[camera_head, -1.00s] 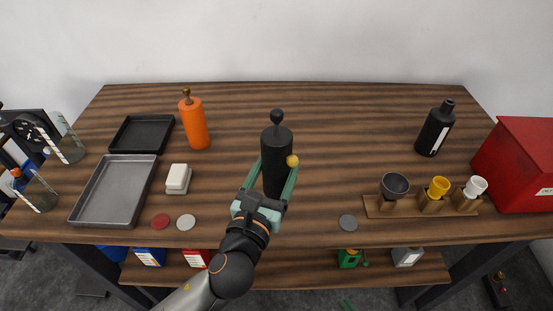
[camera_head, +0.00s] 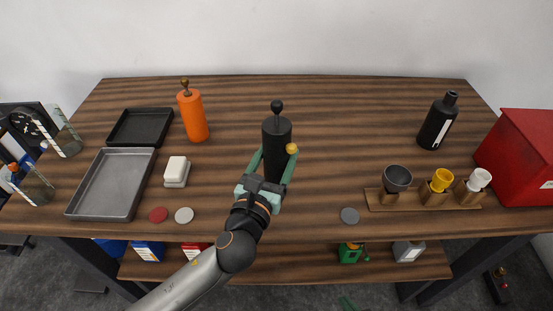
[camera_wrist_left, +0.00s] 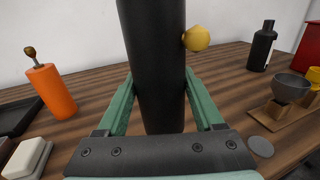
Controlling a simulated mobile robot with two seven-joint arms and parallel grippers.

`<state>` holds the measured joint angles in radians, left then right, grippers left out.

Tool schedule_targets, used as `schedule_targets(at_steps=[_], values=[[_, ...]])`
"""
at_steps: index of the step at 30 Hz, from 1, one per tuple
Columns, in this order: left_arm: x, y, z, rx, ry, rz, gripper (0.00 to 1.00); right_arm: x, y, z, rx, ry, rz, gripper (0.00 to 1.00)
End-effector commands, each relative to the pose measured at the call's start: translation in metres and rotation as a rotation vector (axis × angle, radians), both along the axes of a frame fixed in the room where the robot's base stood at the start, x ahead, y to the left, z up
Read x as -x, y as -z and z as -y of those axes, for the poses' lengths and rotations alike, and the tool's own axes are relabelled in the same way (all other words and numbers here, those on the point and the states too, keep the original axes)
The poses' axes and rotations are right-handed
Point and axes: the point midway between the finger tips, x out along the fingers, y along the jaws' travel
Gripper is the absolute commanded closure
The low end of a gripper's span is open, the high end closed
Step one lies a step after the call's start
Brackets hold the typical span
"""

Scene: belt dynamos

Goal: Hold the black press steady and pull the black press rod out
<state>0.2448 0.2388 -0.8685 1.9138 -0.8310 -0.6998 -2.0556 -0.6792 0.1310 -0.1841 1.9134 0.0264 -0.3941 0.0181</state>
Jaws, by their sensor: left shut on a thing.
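The black press (camera_head: 277,135) is a tall dark cylinder standing upright on the table. The black press rod (camera_head: 277,107) rises from its top and ends in a round black knob. A yellow ball (camera_head: 292,149) sits on its side. My left gripper (camera_head: 273,167) reaches in from below, its green fingers on either side of the press's lower body. The left wrist view shows the press (camera_wrist_left: 158,70) between both fingers; its top and rod are out of that view.
An orange press (camera_head: 193,117) stands at the back left, near a black tray (camera_head: 140,127) and a grey tray (camera_head: 83,200). A wooden cup rack (camera_head: 410,206), a black bottle (camera_head: 438,121) and a red box (camera_head: 520,155) are at right. The table behind the press is clear.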

Motion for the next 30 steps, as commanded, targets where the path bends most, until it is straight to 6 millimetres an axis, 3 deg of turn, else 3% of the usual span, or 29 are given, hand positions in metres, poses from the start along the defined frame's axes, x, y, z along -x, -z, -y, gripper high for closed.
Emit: schedule_targets(at_steps=[30], values=[[-0.074,0.061,0.0,0.002,0.0,0.008,1.0,0.0,0.051,0.0,0.0,0.0,0.001,1.0]])
